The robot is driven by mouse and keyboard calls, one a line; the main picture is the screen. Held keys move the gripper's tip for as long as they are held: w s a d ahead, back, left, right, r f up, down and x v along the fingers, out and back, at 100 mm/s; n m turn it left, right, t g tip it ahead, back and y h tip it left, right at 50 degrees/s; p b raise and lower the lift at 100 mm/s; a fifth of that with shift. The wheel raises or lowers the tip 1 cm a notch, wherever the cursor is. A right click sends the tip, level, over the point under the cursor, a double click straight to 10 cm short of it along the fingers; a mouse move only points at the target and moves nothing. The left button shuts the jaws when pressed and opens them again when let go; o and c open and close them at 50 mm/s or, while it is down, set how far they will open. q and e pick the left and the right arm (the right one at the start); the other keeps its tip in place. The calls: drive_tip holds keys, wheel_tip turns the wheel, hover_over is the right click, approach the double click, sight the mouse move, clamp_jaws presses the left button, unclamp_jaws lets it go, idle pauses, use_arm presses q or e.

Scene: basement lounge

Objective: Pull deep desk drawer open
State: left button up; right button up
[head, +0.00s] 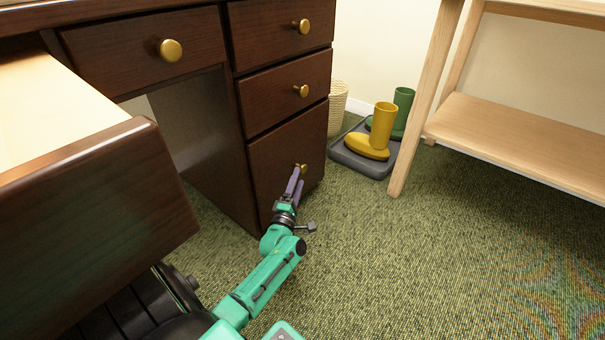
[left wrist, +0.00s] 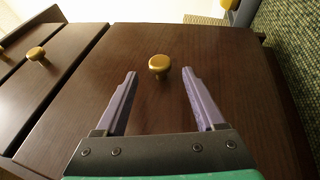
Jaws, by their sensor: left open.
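The dark wood desk has a deep bottom drawer (head: 272,160) with a round brass knob (head: 303,167). The drawer front looks flush with the desk. My left gripper (head: 297,178) is at this knob, its purple fingers pointing at the drawer front. In the left wrist view, the gripper (left wrist: 159,76) is open, with one finger on each side. The knob (left wrist: 159,65) shows between and slightly beyond the fingertips, and no finger appears to touch it. My right gripper is not in view.
Two smaller drawers (head: 290,88) sit above the deep one. A dark wood panel (head: 110,230) with a pale surface behind it fills the left. A wooden shelf (head: 520,140) stands right. Carpet (head: 400,260) before the drawer is clear.

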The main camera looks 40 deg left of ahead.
sight(302, 170)
use_arm(q)
drive_tip(key=b+x, duration=0.1)
drive_tip(key=x, duration=0.4)
clamp_jaws()
idle(1.3)
